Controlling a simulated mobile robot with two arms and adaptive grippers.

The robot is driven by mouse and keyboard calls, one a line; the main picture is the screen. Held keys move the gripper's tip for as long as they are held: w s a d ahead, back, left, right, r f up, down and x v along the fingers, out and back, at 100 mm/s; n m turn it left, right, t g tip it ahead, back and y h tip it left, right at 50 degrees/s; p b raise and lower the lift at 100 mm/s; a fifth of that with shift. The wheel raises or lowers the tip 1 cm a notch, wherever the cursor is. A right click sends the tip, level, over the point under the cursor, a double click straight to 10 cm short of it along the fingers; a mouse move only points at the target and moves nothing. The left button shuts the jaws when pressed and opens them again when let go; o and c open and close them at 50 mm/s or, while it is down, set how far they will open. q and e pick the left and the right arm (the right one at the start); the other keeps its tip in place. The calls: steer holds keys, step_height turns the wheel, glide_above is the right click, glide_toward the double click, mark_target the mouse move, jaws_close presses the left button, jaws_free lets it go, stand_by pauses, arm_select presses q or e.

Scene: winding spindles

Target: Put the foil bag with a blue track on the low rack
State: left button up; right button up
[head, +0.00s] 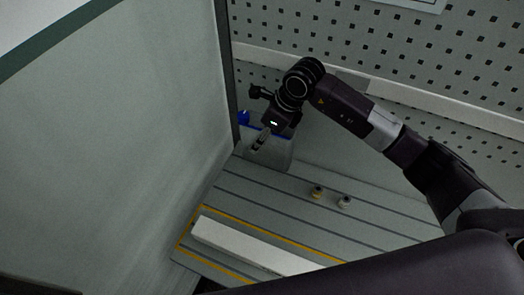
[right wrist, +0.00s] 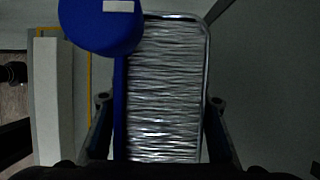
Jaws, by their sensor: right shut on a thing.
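The foil bag (right wrist: 165,90) shows in the right wrist view as a crinkled silver face with a blue track (right wrist: 119,110) down its left side and a round blue part (right wrist: 100,27) at its upper left. My right gripper (right wrist: 159,103) is shut on it, one finger on each side. In the head view, my right gripper (head: 259,141) is at the pale bag (head: 280,155), beside the left panel. I cannot tell whether the bag touches the surface below. A long low white piece (head: 245,247), possibly the low rack, lies inside a yellow outline. My left gripper is not in view.
A large grey panel (head: 120,150) stands at left. A perforated wall (head: 400,50) is behind. The surface around the fittings is otherwise clear.

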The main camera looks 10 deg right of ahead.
mark_target(260, 154)
step_height(260, 154, down, 8)
steer(key=shift+f+p, duration=0.15)
steer(key=shift+p, duration=0.65)
steer(key=shift+f, duration=0.4)
steer(key=shift+f, duration=0.15)
steer(key=o, duration=1.4)
